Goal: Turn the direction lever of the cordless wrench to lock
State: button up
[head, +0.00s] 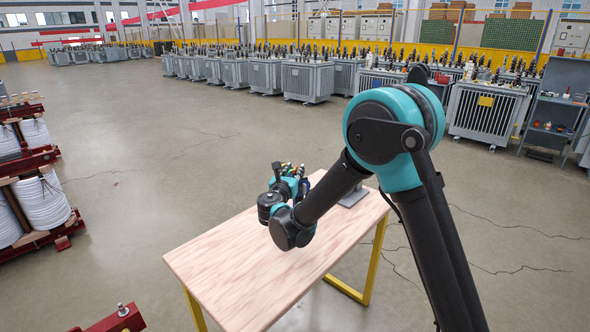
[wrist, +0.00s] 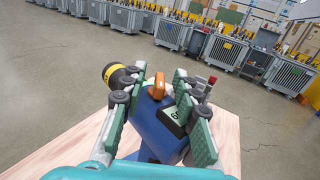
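The cordless wrench shows in the wrist view as a blue body (wrist: 157,128) with a black and yellow nose (wrist: 118,75) pointing to the upper left. Its orange direction lever (wrist: 158,86) stands up from the body. A small pale display (wrist: 174,115) is partly covered by the right finger. My gripper (wrist: 160,78) is open, with its teal-padded fingers on either side of the lever. I see gaps beside the lever; contact with the body is unclear. In the head view my gripper (head: 291,172) is over the table's far part, and the arm hides most of the wrench.
The pale wooden table (head: 235,262) has yellow legs, and its near half is bare. A grey object (head: 353,196) sits at its far right edge. Red racks with white coils (head: 42,203) stand at left. Rows of grey transformers (head: 307,82) stand far behind on open floor.

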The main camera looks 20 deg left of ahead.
jog(key=shift+w, duration=0.6)
grip_shut()
jog(key=shift+y, duration=0.5)
jog(key=n+g+y, duration=0.1)
jog(key=n+y, duration=0.2)
jog(key=shift+d+y, duration=0.15)
jog(key=shift+y, duration=0.25)
jog(key=shift+n+g+y, duration=1.9)
jog(key=shift+n+y, duration=0.3)
jog(key=shift+y, duration=1)
